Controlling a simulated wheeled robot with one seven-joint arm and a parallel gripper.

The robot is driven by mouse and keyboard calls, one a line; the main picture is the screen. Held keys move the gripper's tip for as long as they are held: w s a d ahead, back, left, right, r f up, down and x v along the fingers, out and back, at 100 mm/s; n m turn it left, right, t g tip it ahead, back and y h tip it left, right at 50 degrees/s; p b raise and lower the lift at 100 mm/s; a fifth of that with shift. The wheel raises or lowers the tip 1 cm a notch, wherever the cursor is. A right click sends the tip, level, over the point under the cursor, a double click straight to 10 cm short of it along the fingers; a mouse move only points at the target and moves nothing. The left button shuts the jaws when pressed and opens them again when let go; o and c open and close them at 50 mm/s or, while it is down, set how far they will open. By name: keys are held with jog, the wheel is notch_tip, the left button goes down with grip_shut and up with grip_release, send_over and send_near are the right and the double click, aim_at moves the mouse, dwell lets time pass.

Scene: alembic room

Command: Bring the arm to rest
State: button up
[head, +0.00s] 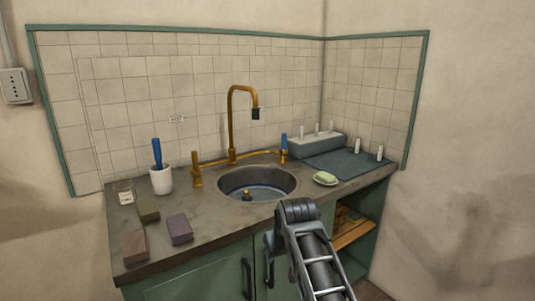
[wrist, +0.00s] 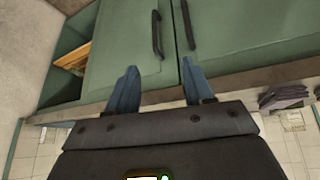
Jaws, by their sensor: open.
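My gripper (wrist: 161,84) shows in the wrist view, with two blue fingers spread apart. Nothing is between them; the green cabinet doors (wrist: 230,50) lie beyond. In the head view, my arm rises from the bottom, right of centre, in front of the counter's front edge. My gripper's fingers cannot be made out there.
A stone counter (head: 225,222) holds a round sink (head: 257,183), a brass tap (head: 231,125), a white cup (head: 161,180), several sponge-like blocks (head: 179,229), a soap dish (head: 325,179) and a dark mat (head: 345,162). An open shelf (head: 353,232) is below right.

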jog(key=s+d+f+t, duration=0.2)
jog(key=s+d+f, duration=0.7)
jog(key=s+f, duration=0.35)
jog(key=s+d+f+m+t, duration=0.1)
jog(key=s+d+f, duration=0.15)
jog(key=s, duration=0.65)
jog(key=s+d+f+t, duration=0.15)
jog(key=s+d, duration=0.25)
jog(key=s, duration=0.5)
jog(key=s+d+r+m+t, duration=0.1)
jog(key=s+r, duration=0.3)
jog(key=s, duration=0.4)
jog(key=s+d+r+t, duration=0.1)
jog(key=s+r, duration=0.2)
jog(key=s, duration=0.5)
jog(key=s+r+t, duration=0.1)
jog(key=s+r, duration=0.5)
jog(key=r, duration=0.2)
jog(key=s+r+m+t+h, duration=0.1)
jog(key=s+r+t, duration=0.1)
jog(key=s+r, duration=0.4)
notch_tip(320, 180, up, 3)
jog(key=shift+d+f+m, duration=0.1)
jog(key=shift+d+m, duration=0.2)
jog(key=shift+c, duration=0.9)
